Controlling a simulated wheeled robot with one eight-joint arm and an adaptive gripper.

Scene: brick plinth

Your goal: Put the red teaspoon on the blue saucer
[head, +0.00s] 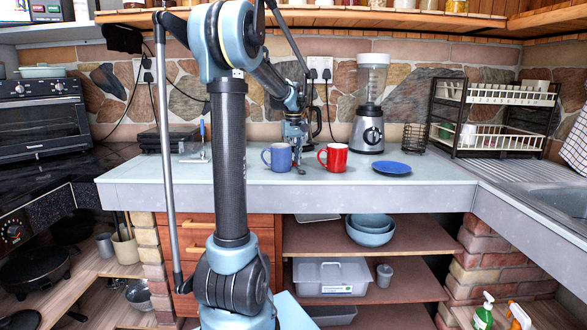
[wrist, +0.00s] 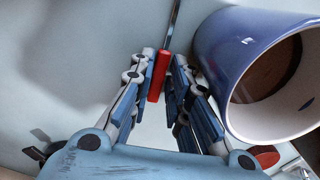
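The red teaspoon (wrist: 158,78) shows its red handle between my fingertips in the wrist view, with its metal stem running up to the top edge. My gripper (wrist: 163,65) is nearly closed, its fingers against both sides of the handle. In the head view my gripper (head: 296,140) is low over the counter, behind and between the two mugs. The spoon's metal end (head: 300,171) shows small and dark there; I cannot tell whether it touches the counter. The blue saucer (head: 391,168) lies flat and empty on the counter, right of the red mug.
A blue mug (head: 278,157) stands close beside my gripper; its rim fills the right of the wrist view (wrist: 225,75). A red mug (head: 333,157) stands between gripper and saucer. A blender (head: 368,130) and a wire basket (head: 414,138) stand behind the saucer.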

